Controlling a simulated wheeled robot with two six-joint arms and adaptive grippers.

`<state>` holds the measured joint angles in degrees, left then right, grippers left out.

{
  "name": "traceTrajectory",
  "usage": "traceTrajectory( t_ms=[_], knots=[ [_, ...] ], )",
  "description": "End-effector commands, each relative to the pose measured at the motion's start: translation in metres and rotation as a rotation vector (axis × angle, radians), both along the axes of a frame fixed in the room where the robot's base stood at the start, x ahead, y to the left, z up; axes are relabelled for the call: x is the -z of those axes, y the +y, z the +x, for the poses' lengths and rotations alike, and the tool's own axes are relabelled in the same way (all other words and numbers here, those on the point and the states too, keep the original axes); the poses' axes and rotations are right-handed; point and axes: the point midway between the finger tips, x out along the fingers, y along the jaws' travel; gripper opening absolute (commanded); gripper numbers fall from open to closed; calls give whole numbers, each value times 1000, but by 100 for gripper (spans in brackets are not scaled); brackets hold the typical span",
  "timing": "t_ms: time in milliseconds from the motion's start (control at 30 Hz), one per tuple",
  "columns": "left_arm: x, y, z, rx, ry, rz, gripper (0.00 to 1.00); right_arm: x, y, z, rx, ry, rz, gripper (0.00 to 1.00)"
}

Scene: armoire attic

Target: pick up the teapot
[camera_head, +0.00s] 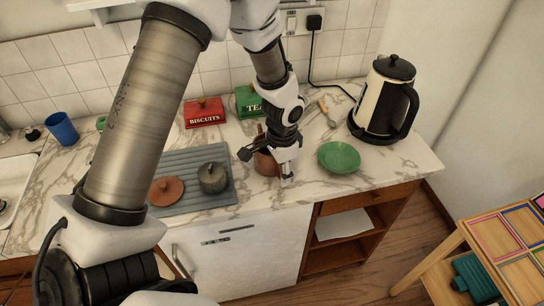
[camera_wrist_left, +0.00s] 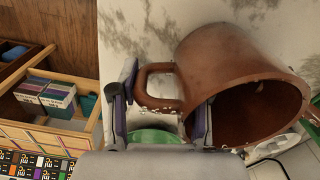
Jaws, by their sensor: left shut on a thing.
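The brown teapot (camera_head: 265,163) is on the marble counter in the head view, partly hidden behind my left gripper (camera_head: 286,176). In the left wrist view the teapot (camera_wrist_left: 225,70) appears large, with its open mouth toward the lower right and no lid on it. Its loop handle (camera_wrist_left: 158,70) lies between the two fingers of my left gripper (camera_wrist_left: 162,110), which is shut on it. I cannot tell whether the teapot's base touches the counter. My right gripper is not in view.
A green plate (camera_head: 339,157) lies close right of my gripper, with a kettle (camera_head: 384,100) beyond. Left is a grey tray (camera_head: 200,203) holding a reddish-brown lid-like disc (camera_head: 166,190) and a grey pot (camera_head: 213,178). Red (camera_head: 204,113) and green (camera_head: 247,101) tins stand behind.

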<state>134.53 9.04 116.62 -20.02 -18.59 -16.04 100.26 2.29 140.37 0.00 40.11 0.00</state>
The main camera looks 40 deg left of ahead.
Motion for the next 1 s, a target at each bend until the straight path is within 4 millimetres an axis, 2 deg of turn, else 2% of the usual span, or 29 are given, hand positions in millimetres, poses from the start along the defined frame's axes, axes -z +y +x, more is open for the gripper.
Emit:
traceTrajectory(
  t_ms=[267, 667, 1000],
  knots=[
    [-5, 0, 1, 1, -2, 0, 0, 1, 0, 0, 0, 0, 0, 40],
    [-36, 0, 1, 1, -3, 1, 0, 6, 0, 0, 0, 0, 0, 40],
    [-39, -22, -37, 3, 0, 2, 0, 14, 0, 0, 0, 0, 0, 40]
  ],
)
